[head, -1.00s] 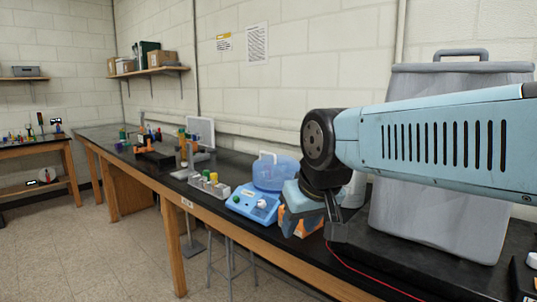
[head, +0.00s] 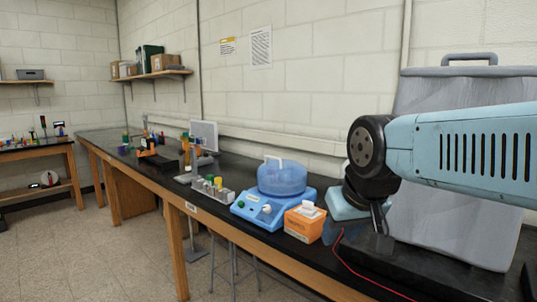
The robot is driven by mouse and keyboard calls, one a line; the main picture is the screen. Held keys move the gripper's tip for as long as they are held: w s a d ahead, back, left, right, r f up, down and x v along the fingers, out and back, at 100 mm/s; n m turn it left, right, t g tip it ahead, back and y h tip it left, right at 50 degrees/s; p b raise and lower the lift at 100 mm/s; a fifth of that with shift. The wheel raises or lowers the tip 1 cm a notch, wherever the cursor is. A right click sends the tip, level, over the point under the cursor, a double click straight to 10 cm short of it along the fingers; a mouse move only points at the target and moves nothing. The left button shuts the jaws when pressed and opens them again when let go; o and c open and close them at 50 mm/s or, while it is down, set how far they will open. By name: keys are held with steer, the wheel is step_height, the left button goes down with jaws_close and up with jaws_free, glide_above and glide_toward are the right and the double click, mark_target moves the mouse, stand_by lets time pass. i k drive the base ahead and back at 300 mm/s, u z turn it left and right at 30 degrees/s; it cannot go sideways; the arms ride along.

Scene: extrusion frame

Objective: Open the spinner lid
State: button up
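The spinner (head: 252,217) is a blue machine on the black bench, with knobs on its sloped front. Its translucent blue domed lid (head: 282,180) has a pale handle (head: 270,162) on top and sits down on the base. My gripper (head: 382,222) hangs at the end of my light blue arm, pointing down over the bench, to the right of the spinner and apart from it. The fingers are small and partly hidden, so I cannot tell whether they are open.
An orange tissue box (head: 304,222) stands between the spinner and my gripper. A grey rack with coloured caps (head: 212,190) stands left of the spinner. A large grey container (head: 460,230) is behind my arm. A red cable (head: 355,265) lies on the bench.

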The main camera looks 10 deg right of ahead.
mark_target(277, 166)
steer(key=z, duration=0.1)
steer(key=i, duration=1)
steer(key=u, duration=0.1)
